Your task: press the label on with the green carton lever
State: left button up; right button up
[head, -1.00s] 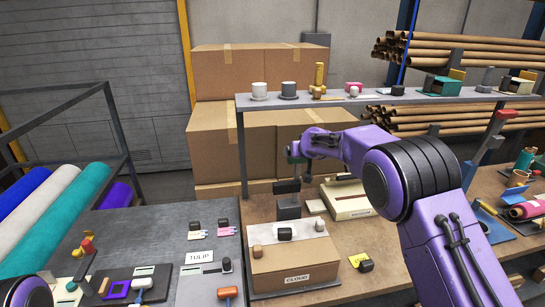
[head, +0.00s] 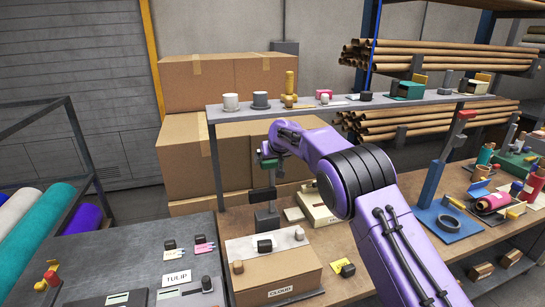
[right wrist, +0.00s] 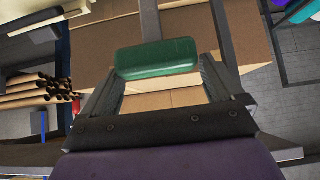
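The green carton lever (head: 268,160) stands on a dark post (head: 267,218) behind the cardboard carton (head: 262,275). A white label reading CLOUD (head: 291,285) is on the carton's front face. My right gripper (head: 270,150) is at the lever's green handle. In the right wrist view the green handle (right wrist: 158,58) lies across the space between the two fingertips, which stand wide apart, close to the handle's ends. Whether they touch it is hard to tell. My left gripper is not in view.
A grey shelf (head: 335,106) runs behind the press. My right forearm covers part of a cream box (head: 318,208). A blue stand (head: 436,185) is to the right, and a TULIP card (head: 177,278) left.

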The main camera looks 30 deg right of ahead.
jog(key=shift+x, duration=0.9)
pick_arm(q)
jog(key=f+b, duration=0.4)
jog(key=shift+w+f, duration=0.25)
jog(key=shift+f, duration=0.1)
pick_arm(e)
jog(key=v, duration=1)
jog(key=shift+s+r, duration=0.2)
